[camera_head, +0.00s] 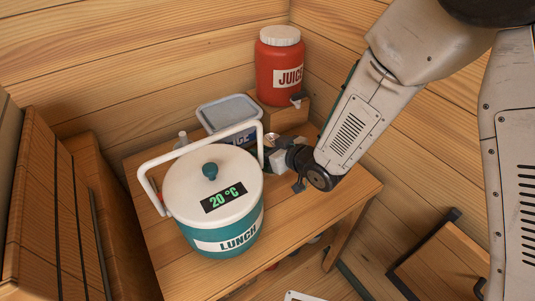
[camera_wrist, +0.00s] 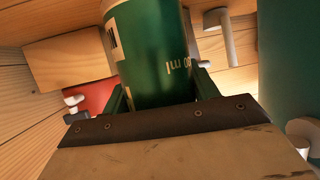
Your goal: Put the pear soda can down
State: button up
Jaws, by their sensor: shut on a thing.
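The pear soda can (camera_wrist: 155,50) is green with pale print reading "80 ml" and a light band at one end. It fills the middle of the wrist view. My gripper (camera_wrist: 162,92) is shut on it, with a finger on each side. In the head view my gripper (camera_head: 274,157) is over the wooden table (camera_head: 330,203), just right of the lunch cooler and in front of the juice jar. The can is mostly hidden there, and I cannot tell whether its base touches the table.
The white and teal lunch cooler (camera_head: 210,187), with a raised white handle, stands close left of my gripper. A grey-lidded ice box (camera_head: 228,112) and a red juice jar (camera_head: 279,72) on a wooden block stand behind. The table's right front is clear.

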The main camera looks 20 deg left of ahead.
jog(key=shift+f, duration=1.35)
jog(key=shift+f, duration=0.2)
jog(key=o, duration=1.2)
jog(key=shift+r, duration=0.15)
jog(key=shift+s+d+r, duration=0.15)
jog(key=shift+d, duration=0.1)
jog(key=v, duration=1.1)
jog(key=shift+s+d, duration=0.15)
jog(key=shift+d, duration=0.05)
